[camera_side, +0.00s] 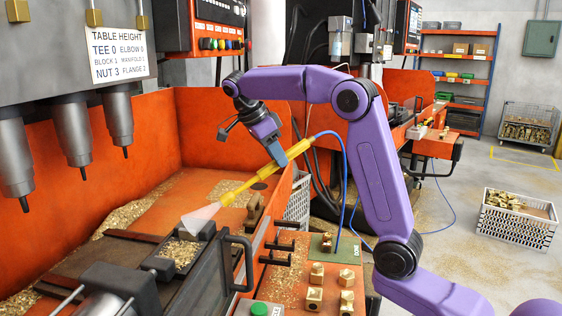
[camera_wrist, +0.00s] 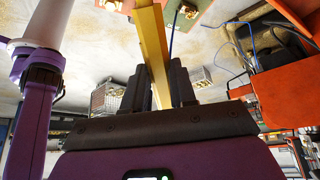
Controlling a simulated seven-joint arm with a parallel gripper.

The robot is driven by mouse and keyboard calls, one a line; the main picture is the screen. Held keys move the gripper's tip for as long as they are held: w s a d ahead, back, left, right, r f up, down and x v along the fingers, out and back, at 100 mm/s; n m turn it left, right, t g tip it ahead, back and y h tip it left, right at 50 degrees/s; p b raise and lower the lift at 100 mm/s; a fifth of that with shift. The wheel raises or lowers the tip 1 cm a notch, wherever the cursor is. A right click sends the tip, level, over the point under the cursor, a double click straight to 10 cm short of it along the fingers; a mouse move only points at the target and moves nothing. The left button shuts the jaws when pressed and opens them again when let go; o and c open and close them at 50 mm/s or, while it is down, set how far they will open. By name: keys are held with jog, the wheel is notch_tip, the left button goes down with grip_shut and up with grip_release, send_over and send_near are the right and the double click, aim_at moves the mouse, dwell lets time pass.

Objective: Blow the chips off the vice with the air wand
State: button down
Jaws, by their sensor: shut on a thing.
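The yellow air wand (camera_side: 240,188) slants down and left, its blue hose trailing from the handle. My gripper (camera_side: 279,157) is shut around the wand's handle. In the wrist view the wand (camera_wrist: 151,40) runs between the two dark fingers of my gripper (camera_wrist: 160,88). A pale cone of air (camera_side: 201,217) spreads from the nozzle toward the dark vice (camera_side: 158,266). Brass chips (camera_side: 182,253) lie in the gap between the vice jaws. The wand's tip is a little above and to the right of the vice.
Three drill spindles (camera_side: 72,132) hang at the left. More chips (camera_side: 125,213) lie on the orange machine bed (camera_side: 190,188). Dark handles (camera_side: 240,255) stand right of the vice. Several brass blocks (camera_side: 315,295) sit on the orange ledge, beside a green plate (camera_side: 345,252).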

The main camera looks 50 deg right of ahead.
aim_at(259, 171)
jog(key=shift+w+a+f, duration=0.45)
jog(key=shift+a+f, duration=0.4)
jog(key=shift+f, duration=0.5)
jog(key=shift+w+a+f, duration=0.5)
jog(key=shift+a+f, duration=0.3)
jog(key=shift+f, duration=0.5)
jog(key=shift+w+a+f, duration=0.45)
jog(key=shift+a+f, duration=0.4)
jog(key=shift+f, duration=0.5)
jog(key=shift+r, duration=3.05)
jog(key=w+d+f+n+t+y, duration=0.1)
jog(key=d+f+n+y, duration=0.1)
jog(key=d+f+n, duration=0.3)
jog(key=d+f+n+t+y, duration=0.1)
jog(key=d+f+n+y, duration=0.2)
jog(key=d, duration=0.8)
notch_tip(259, 171, down, 2)
jog(key=n, duration=0.3)
jog(key=shift+w+d+f+t, duration=0.2)
jog(key=shift+w+t, duration=0.15)
jog(key=shift+t, duration=0.05)
